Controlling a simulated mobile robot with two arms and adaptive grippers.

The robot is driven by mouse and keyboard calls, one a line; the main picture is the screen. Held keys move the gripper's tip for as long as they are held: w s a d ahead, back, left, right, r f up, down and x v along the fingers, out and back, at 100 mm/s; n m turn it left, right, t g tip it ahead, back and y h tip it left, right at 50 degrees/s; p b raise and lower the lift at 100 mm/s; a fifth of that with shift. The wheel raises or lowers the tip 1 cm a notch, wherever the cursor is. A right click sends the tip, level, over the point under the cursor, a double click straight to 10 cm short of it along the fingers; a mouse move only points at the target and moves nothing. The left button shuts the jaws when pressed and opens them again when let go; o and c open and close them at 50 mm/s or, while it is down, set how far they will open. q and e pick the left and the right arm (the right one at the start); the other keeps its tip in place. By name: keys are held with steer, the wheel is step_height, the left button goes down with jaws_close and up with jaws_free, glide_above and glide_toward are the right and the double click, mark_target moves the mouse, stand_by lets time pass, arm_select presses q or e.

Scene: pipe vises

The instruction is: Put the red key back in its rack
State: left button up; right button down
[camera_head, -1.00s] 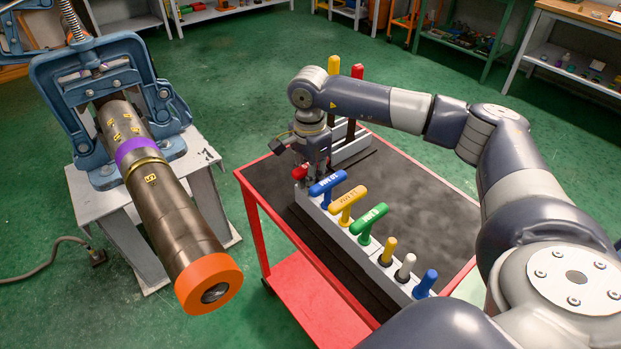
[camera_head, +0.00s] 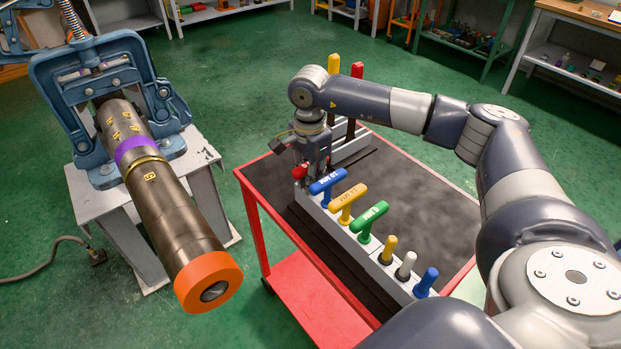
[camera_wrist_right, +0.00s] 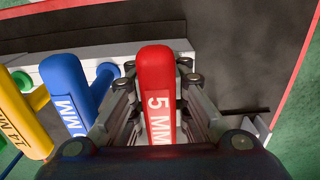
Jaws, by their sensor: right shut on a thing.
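The red key (camera_head: 299,171) is a T-handled key at the far left end of the grey rack (camera_head: 352,234). In the right wrist view the red key (camera_wrist_right: 157,92) shows its handle marked "5 MM". My right gripper (camera_head: 312,172) is shut on it, with the fingers on both sides of the handle. The key's lower end is hidden, so I cannot tell how deep it sits in the rack. The blue key (camera_head: 328,184) stands beside it in the rack. It also shows in the right wrist view (camera_wrist_right: 68,88). My left gripper is not in view.
A yellow key (camera_head: 348,201), a green key (camera_head: 371,219) and several short-handled tools stand along the rack. The rack is on a red cart (camera_head: 251,207) with a dark top. A pipe (camera_head: 172,212) in a blue vise (camera_head: 112,95) stands left. Dark cart surface right of the rack is clear.

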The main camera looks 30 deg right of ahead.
steer(key=shift+s+f, duration=0.1)
steer(key=c, duration=1.4)
jaws_free()
steer(key=shift+c, duration=0.2)
step_height(320, 180, up, 12)
steer(key=shift+a, duration=0.1)
steer(key=shift+f, duration=0.1)
